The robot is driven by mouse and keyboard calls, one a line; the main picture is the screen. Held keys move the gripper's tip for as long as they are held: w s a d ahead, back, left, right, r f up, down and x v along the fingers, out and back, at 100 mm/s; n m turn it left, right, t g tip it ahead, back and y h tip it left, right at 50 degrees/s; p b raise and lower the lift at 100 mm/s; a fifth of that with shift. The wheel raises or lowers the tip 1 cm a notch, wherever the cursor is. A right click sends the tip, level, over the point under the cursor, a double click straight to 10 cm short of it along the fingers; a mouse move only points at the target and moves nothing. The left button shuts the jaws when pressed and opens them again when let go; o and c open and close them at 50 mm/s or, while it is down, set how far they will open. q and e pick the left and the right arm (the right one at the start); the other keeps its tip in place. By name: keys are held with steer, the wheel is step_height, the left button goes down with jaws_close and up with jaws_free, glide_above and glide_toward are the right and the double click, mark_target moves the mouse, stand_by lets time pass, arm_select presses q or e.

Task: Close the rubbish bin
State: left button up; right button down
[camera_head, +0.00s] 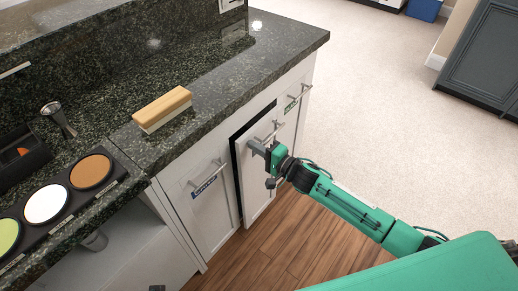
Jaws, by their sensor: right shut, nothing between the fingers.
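The rubbish bin appears to be the white pull-out front (254,190) in the middle of the cabinet under the counter. It stands out a little from the cabinet, with a dark gap along its left and top edges. Its metal bar handle (274,129) is near the top. My right gripper (256,148) is shut and empty, at the upper part of this front just below the handle. I cannot tell whether it touches the front. The inside of the bin is hidden. My left gripper is not in view.
A wooden block eraser (163,107) lies on the dark granite counter (215,75). Wood floor (285,240) and pale carpet (400,110) are clear.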

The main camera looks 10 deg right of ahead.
mark_target(245, 140)
steer(key=x, duration=0.4)
steer(key=shift+a+p, duration=0.1)
steer(key=shift+p, duration=0.25)
steer(key=shift+w+r, duration=0.1)
steer(key=shift+w, duration=0.05)
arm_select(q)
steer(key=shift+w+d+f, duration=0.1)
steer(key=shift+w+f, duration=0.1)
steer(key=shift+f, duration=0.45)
arm_select(e)
steer(key=shift+r, duration=0.15)
